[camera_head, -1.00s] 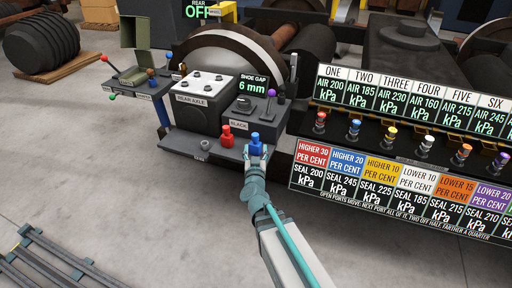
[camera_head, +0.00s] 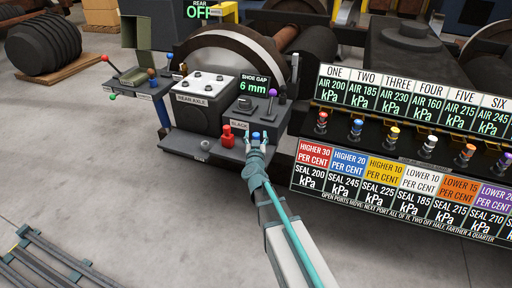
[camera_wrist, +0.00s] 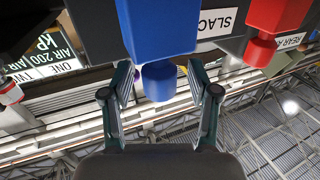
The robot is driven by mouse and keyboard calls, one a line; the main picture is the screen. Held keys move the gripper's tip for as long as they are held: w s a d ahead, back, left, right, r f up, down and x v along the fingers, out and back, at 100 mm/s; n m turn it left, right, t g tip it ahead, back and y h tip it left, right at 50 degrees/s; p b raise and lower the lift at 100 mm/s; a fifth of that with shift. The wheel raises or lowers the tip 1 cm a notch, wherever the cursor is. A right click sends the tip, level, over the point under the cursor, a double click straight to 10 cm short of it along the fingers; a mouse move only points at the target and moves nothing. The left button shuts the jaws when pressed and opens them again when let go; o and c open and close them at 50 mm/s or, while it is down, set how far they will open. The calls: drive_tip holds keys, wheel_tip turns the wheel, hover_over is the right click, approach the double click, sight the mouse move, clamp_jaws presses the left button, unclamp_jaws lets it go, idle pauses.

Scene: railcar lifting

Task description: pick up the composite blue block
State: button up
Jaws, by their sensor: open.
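The composite blue block (camera_head: 256,135) stands on the dark shelf near the SLACK label, just right of a red block (camera_head: 227,136). In the wrist view the blue block (camera_wrist: 160,30) shows as a large box with a smaller round knob (camera_wrist: 158,82). My gripper (camera_head: 256,138) is open at the block, its fingers to the left and right and covering part of it. In the wrist view my gripper (camera_wrist: 159,82) has one finger on each side of the knob, with visible gaps. The fingers do not appear to touch it.
The red block (camera_wrist: 272,25) is close beside the blue one. Behind stand the SHOE GAP display (camera_head: 254,86), a purple-topped lever (camera_head: 271,94) and the REAR AXLE box (camera_head: 198,103). The panel of pressure signs (camera_head: 400,110) with coloured knobs is to the right.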

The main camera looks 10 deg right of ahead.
clamp_jaws()
idle(0.3)
drive_tip(key=shift+r, duration=0.45)
drive_tip(key=r+p, duration=0.2)
drive_tip(key=r, duration=0.1)
drive_tip(key=shift+s+r, duration=0.15)
drive_tip(key=shift+s, duration=0.2)
drive_tip(key=s+a+r+p, duration=0.4)
drive_tip(key=s+r+p, duration=0.5)
drive_tip(key=p, duration=0.8)
drive_tip(key=v, duration=0.3)
drive_tip(key=shift+s+p, duration=0.2)
drive_tip(key=shift+p, duration=0.2)
